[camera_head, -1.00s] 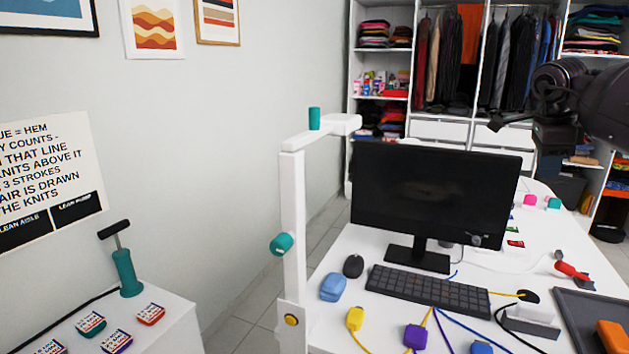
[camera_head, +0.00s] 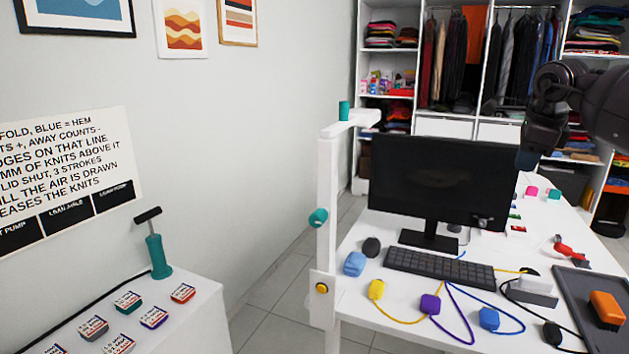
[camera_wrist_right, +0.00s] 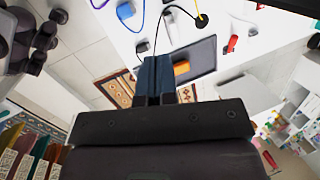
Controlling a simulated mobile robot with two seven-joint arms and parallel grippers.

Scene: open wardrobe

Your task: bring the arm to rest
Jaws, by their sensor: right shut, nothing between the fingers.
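My right arm comes in from the right edge of the head view, raised above the white desk (camera_head: 390,235). My right gripper (camera_head: 525,158) hangs beside the right edge of the monitor (camera_head: 440,180). In the right wrist view its two dark blue fingers (camera_wrist_right: 155,80) are together, with nothing between them. Below them, in that view, lie the grey tray (camera_wrist_right: 197,60) and part of the desk. My left gripper does not show in the head view.
A keyboard (camera_head: 438,267), mouse (camera_head: 371,247) and cabled coloured blocks lie on the desk. An orange block (camera_head: 606,308) sits in the tray. A white post (camera_head: 326,210) with a top arm stands at the desk's left. A teal pump (camera_head: 157,256) stands on the left cabinet.

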